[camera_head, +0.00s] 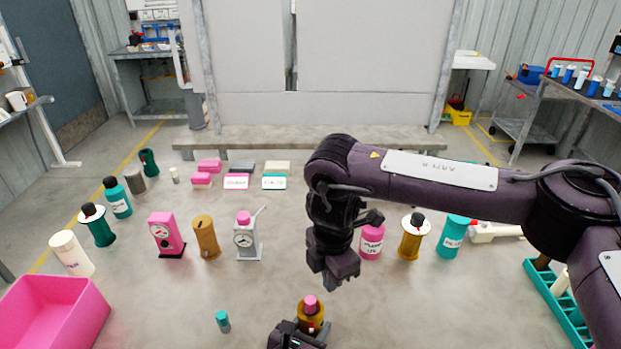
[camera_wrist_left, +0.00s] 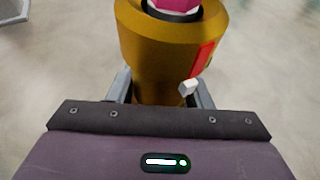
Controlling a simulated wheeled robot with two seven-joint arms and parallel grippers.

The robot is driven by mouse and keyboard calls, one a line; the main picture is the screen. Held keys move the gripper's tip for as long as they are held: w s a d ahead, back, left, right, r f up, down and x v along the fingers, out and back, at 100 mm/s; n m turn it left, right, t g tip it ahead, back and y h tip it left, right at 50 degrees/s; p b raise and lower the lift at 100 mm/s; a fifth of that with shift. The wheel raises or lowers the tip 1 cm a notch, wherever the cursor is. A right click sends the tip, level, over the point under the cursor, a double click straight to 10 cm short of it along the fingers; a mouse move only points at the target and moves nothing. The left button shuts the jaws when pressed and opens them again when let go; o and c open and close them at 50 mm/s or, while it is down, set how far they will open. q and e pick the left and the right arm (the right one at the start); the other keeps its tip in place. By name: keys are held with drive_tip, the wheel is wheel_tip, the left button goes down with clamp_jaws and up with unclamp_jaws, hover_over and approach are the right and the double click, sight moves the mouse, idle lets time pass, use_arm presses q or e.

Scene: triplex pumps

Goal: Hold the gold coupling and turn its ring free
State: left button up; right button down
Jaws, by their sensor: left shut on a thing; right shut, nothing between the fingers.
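The gold coupling (camera_head: 318,321) stands at the bottom centre of the head view, with a pink piece (camera_head: 310,303) on top. My left gripper (camera_head: 303,330) is shut around its lower body. In the left wrist view the gold coupling (camera_wrist_left: 160,45) sits between the fingers, with a red strip and a small white tab on its side. A black ring (camera_wrist_left: 175,12) circles the base of the pink top, which is cut off by the frame edge. My right gripper (camera_head: 336,277) points down, shut and empty, above and slightly right of the coupling, apart from it.
A pink bin (camera_head: 55,312) is at lower left and a small teal cylinder (camera_head: 222,321) lies left of the coupling. A pink gauge block (camera_head: 166,235), a gold canister (camera_head: 206,238) and a grey gauge (camera_head: 247,240) stand behind. A teal rack (camera_head: 560,305) is at right.

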idle(0.3)
use_arm(q)
drive_tip(key=o, duration=1.3)
